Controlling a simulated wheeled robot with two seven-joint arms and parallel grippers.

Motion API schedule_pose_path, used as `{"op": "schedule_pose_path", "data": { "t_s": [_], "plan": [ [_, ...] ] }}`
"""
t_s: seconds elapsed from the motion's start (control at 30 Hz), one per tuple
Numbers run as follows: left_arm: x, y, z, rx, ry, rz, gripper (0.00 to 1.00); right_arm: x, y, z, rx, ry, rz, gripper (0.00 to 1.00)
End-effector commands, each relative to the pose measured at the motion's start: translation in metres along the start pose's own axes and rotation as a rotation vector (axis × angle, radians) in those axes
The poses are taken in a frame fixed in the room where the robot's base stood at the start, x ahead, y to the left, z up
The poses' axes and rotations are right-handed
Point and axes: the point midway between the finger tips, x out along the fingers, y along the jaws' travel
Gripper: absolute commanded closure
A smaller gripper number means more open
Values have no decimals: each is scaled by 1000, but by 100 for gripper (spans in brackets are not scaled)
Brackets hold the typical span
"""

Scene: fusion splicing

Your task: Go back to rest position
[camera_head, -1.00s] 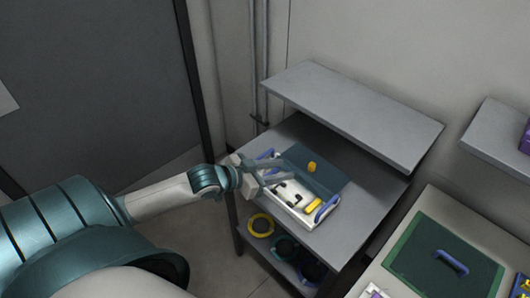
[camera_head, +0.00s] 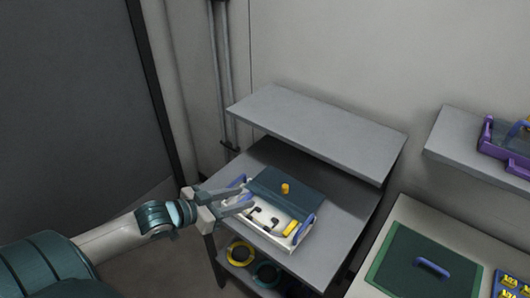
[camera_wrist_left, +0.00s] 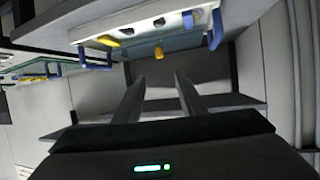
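My left gripper (camera_head: 240,198) reaches in from the left in the head view, beside the left end of a white splicing box on the grey shelf unit. Its two fingers are spread apart with nothing between them, as the left wrist view (camera_wrist_left: 155,88) also shows. Whether the fingers touch the box is unclear. My right gripper is not in view.
A grey upper shelf (camera_head: 315,132) hangs over the back of the box's shelf. Spools, one yellow (camera_head: 240,254), lie below. A table at right holds a green panel with a blue handle (camera_head: 432,268). A purple container (camera_head: 500,150) stands on the right wall shelf.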

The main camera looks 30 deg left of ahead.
Motion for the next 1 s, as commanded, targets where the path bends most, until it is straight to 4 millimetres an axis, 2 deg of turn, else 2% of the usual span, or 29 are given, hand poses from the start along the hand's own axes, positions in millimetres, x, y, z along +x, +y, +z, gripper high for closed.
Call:
{"op": "schedule_pose_path", "data": {
  "t_s": [0.23,0.37,0.47,0.67,0.8,1.0],
  "plan": [
    [0,1,2,-1,-5,-2,63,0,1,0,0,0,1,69],
    [0,8,15,-4,-35,-13,63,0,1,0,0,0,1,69],
    [-1,19,35,-6,-86,-31,63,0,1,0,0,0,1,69],
    [-11,56,93,-17,-256,-83,63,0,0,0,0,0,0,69],
    [-25,90,134,-32,-407,-120,63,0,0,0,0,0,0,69],
    [-52,134,175,-60,-601,-151,63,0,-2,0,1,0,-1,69]
  ]
}}
